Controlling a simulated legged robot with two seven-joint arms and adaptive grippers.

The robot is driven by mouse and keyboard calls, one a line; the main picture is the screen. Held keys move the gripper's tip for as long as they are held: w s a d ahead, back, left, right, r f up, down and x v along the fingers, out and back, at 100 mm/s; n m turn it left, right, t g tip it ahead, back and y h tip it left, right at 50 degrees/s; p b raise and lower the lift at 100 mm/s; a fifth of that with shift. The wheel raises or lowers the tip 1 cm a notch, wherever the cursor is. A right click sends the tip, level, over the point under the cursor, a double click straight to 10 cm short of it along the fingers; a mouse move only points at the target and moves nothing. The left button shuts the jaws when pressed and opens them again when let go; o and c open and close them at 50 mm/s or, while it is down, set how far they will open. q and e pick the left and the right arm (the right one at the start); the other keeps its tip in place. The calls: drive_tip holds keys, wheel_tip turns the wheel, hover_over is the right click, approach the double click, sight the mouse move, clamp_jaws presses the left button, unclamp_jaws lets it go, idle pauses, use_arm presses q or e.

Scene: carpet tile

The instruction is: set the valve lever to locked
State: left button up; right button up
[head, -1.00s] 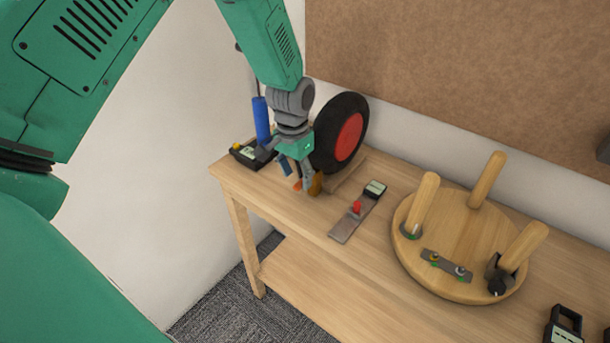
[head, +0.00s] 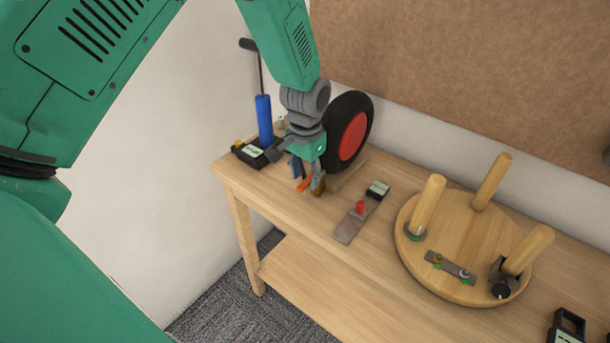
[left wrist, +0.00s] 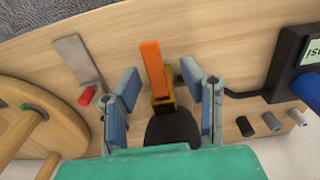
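The valve has an orange lever (head: 304,186) on a brass-coloured body (head: 319,185), on the table in front of the black wheel. In the left wrist view the lever (left wrist: 153,68) stands between my fingers and points away from the palm. The brass body (left wrist: 163,101) is at its near end. My left gripper (head: 306,182) is just above and behind the lever in the head view. Its blue-grey fingers (left wrist: 163,88) are open, one on each side, with visible gaps to the lever. I cannot read any locked marking. My right gripper is out of view.
A black wheel with a red hub (head: 352,137) stands close behind the gripper. A blue pump (head: 264,120) on a black base is to the left. A plate with a red knob (head: 360,208) and an upturned wooden stool (head: 415,270) are to the right.

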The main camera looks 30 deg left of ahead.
sight(306, 179)
use_arm(q)
drive_tip(key=shift+w+d+r, duration=0.1)
drive_tip(key=shift+d, duration=0.45)
drive_tip(key=shift+r, duration=0.25)
drive_tip(key=r, duration=0.4)
drive_tip(key=a+r, duration=0.1)
drive_tip(key=r, duration=0.2)
drive_tip(key=shift+a, duration=0.1)
wheel_tip(306, 179, up, 4)
drive_tip(key=d, duration=0.1)
drive_tip(key=s+d+f, duration=0.1)
drive_tip(key=s+f, duration=0.5)
drive_tip(key=f, duration=0.4)
drive_tip(key=s+d+f, duration=0.1)
drive_tip(key=s+f, duration=0.6)
drive_tip(key=f, duration=0.2)
drive_tip(key=s+f+n, duration=0.1)
drive_tip(key=s+f, duration=0.3)
drive_tip(key=s, duration=0.5)
drive_tip(key=s+f, duration=0.4)
drive_tip(key=s, duration=0.5)
wheel_tip(306, 179, down, 8)
drive_tip(key=w+b, duration=0.1)
drive_tip(key=b, duration=0.8)
drive_tip(key=shift+d+m+t, duration=0.3)
drive_tip(key=shift+m, duration=0.1)
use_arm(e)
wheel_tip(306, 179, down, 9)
